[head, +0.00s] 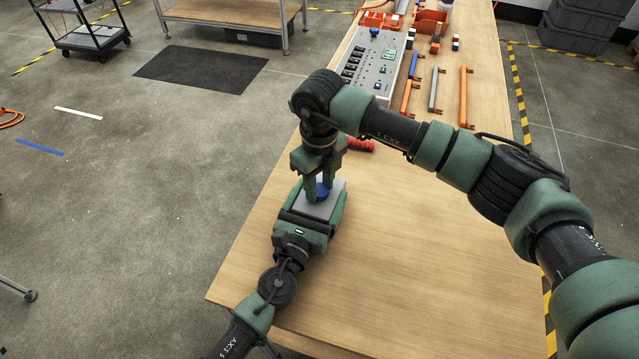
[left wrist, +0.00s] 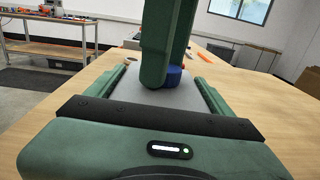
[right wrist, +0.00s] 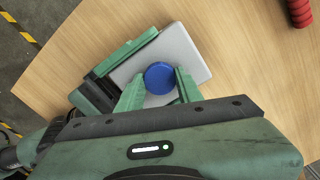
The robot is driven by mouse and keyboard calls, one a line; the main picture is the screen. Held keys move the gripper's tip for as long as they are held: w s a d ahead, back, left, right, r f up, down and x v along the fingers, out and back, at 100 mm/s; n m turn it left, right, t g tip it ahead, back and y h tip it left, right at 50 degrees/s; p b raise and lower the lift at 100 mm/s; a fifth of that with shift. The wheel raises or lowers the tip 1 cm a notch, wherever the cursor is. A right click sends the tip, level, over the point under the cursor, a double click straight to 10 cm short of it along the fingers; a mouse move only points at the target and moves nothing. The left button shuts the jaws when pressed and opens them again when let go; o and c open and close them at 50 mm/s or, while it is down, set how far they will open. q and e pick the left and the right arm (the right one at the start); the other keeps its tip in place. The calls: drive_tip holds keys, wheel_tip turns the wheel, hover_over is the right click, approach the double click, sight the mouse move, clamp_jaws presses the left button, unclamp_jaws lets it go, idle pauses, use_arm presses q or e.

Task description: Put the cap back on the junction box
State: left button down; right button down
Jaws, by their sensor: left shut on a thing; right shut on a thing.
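The junction box (right wrist: 187,50) is a light grey box on the wooden table. It also shows in the head view (head: 327,205) and the left wrist view (left wrist: 135,88). My left gripper (head: 318,208) is shut on the box, with a finger along each side. The blue round cap (right wrist: 159,77) is at the top of the box; it also shows in the left wrist view (left wrist: 174,76). My right gripper (right wrist: 158,88) reaches down from above and is shut on the cap. Whether the cap is seated or just above the box, I cannot tell.
A red ribbed handle (head: 360,145) lies on the table beyond the box. A grey control panel (head: 372,66) and several bars, such as an orange one (head: 463,96), are farther back. The near right table surface (head: 420,260) is clear.

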drive_tip(key=c, duration=0.9)
unclamp_jaws()
drive_tip(key=shift+c, duration=0.2)
drive_tip(key=shift+r, duration=0.1)
drive_tip(key=shift+r, duration=2.2)
drive_tip(key=shift+c, duration=0.4)
drive_tip(key=n, duration=0.1)
drive_tip(key=r+n, duration=0.1)
drive_tip(key=n, duration=0.2)
drive_tip(key=shift+w+r+n, duration=0.1)
drive_tip(key=shift+r+n, duration=0.3)
drive_tip(key=n, duration=0.1)
drive_tip(key=r+n, duration=0.1)
drive_tip(key=n, duration=0.3)
drive_tip(key=shift+r, duration=0.3)
